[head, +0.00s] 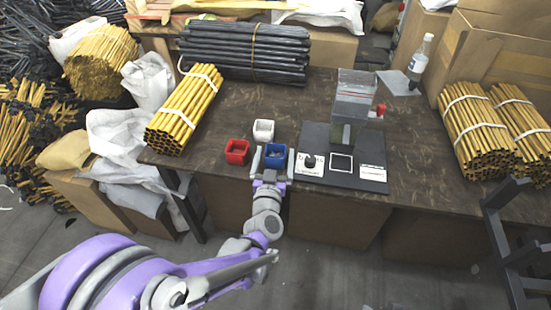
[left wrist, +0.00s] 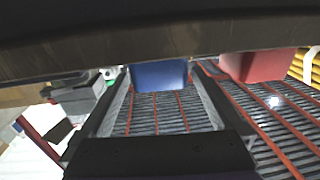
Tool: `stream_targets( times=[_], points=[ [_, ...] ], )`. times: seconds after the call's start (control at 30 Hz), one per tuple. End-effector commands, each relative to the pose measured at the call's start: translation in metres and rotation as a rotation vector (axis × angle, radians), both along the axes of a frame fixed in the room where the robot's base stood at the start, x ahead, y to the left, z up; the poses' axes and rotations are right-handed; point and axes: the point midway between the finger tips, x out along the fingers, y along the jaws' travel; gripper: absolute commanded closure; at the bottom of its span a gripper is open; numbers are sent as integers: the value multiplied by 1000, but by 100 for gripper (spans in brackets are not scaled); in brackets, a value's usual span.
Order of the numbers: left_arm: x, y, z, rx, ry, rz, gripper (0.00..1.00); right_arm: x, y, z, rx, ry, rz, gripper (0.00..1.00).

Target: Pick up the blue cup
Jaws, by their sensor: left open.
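The blue cup (head: 275,152) is a small square cup standing at the front edge of the dark table (head: 228,112). My left gripper (head: 273,163) is open, with one finger on each side of the blue cup. In the left wrist view the blue cup (left wrist: 160,74) shows between the ends of the two open fingers (left wrist: 160,88). I cannot tell whether the fingers touch it. My right gripper is in neither view.
A red cup (head: 237,151) stands just left of the blue cup and a white cup (head: 263,130) just behind it. The rivet press (head: 351,105) on its black base (head: 372,172) is close on the right.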

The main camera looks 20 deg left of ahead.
Motion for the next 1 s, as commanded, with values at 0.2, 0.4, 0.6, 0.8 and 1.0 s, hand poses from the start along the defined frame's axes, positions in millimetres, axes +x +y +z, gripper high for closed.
stream_targets(
  times=[0.2,0.4,0.6,0.8,1.0],
  points=[
    [19,3,-1,0,0,0,0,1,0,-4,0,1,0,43],
    [19,3,0,0,0,0,0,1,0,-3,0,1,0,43],
    [19,3,0,1,0,0,36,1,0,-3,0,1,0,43],
    [19,3,0,1,0,0,72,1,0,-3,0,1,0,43],
    [18,3,0,1,0,0,79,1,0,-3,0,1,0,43]
  ],
)
